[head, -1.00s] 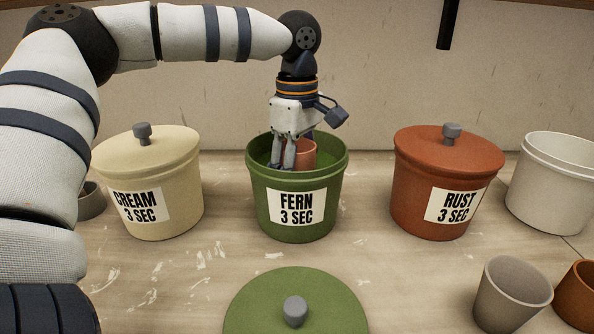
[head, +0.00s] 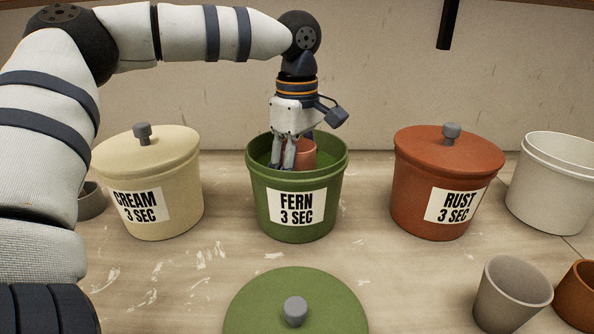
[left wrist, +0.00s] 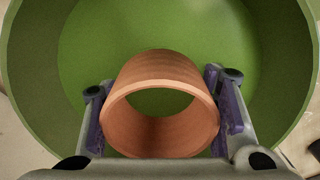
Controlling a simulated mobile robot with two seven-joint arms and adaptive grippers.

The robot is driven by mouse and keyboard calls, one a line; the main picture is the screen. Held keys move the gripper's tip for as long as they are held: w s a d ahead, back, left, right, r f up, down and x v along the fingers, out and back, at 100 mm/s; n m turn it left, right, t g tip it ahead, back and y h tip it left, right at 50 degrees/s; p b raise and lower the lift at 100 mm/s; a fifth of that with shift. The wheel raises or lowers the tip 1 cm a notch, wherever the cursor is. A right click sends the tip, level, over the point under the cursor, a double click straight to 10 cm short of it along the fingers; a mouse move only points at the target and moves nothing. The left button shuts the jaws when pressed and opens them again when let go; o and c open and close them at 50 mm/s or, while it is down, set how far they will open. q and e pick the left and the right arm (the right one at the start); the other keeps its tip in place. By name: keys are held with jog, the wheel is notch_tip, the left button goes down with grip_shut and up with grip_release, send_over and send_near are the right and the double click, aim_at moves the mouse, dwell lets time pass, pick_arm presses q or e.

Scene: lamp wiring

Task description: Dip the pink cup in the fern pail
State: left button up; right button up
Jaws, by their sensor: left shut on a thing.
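The pink cup (head: 304,153) is a pinkish terracotta cup, held upright inside the mouth of the open green fern pail (head: 264,208). My left gripper (head: 289,165) reaches down into the pail and is shut on the cup. In the left wrist view the cup (left wrist: 160,86) sits between the two fingers (left wrist: 160,115), with green glaze (left wrist: 160,25) around it. The cup's lower part is hidden, so I cannot tell how deep it sits in the glaze. My right gripper is not in view.
The green lid (head: 250,300) lies on the table in front. The lidded cream pail (head: 150,165) stands left and the lidded rust pail (head: 440,165) right. A white tub (head: 550,185), a grey cup (head: 512,295) and a brown cup (head: 580,300) are at right; a grey cup (head: 92,202) is at left.

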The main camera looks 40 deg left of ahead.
aim_at(297, 139)
pick_arm(q)
jog(key=shift+r, duration=3.15)
jog(key=shift+r, duration=0.1)
notch_tip(297, 139, up, 5)
jog(key=shift+f, duration=0.1)
